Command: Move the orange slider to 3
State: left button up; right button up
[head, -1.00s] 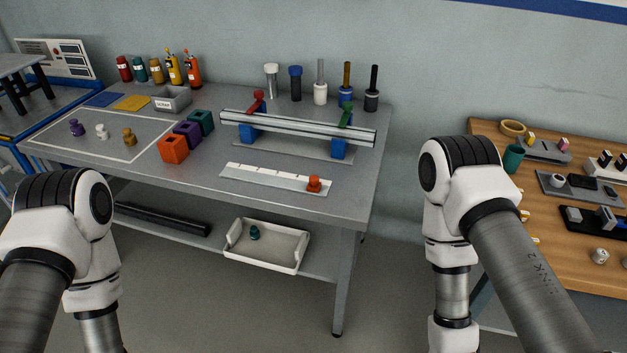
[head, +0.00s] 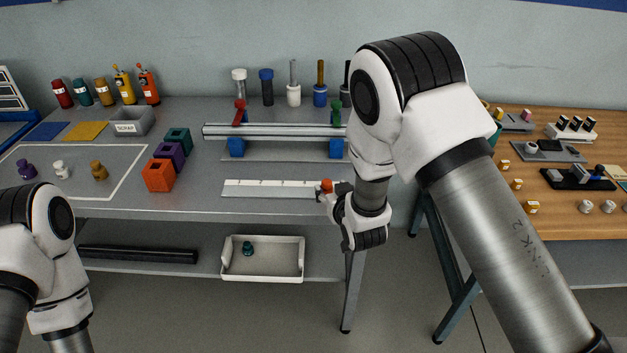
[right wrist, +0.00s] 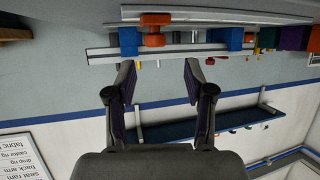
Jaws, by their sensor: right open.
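The orange slider (head: 326,185) is at the right end of the white ruler-like track (head: 270,189) near the table's front edge. The track's marks are too small to read. My right gripper (head: 328,194) is at the slider, its fingers partly hidden by my wrist. In the right wrist view, my right gripper (right wrist: 155,66) is open and empty, and the orange slider (right wrist: 154,38) shows beyond the fingertips, between their lines. I cannot tell whether a finger touches it. My left arm shows at lower left, but its gripper is out of view.
A metal rail (head: 275,131) on blue supports stands behind the track, with a red clamp (head: 240,112) and a green clamp (head: 336,112). A white tray (head: 263,279) is on the shelf below.

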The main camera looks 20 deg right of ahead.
aim_at(327, 182)
jog(key=x, duration=0.7)
jog(key=shift+w+d+f+p, duration=0.15)
jog(key=shift+d+f+p, duration=0.05)
jog(key=shift+f+p, duration=0.15)
jog(key=shift+d, duration=0.15)
jog(key=shift+r, duration=0.1)
grip_shut()
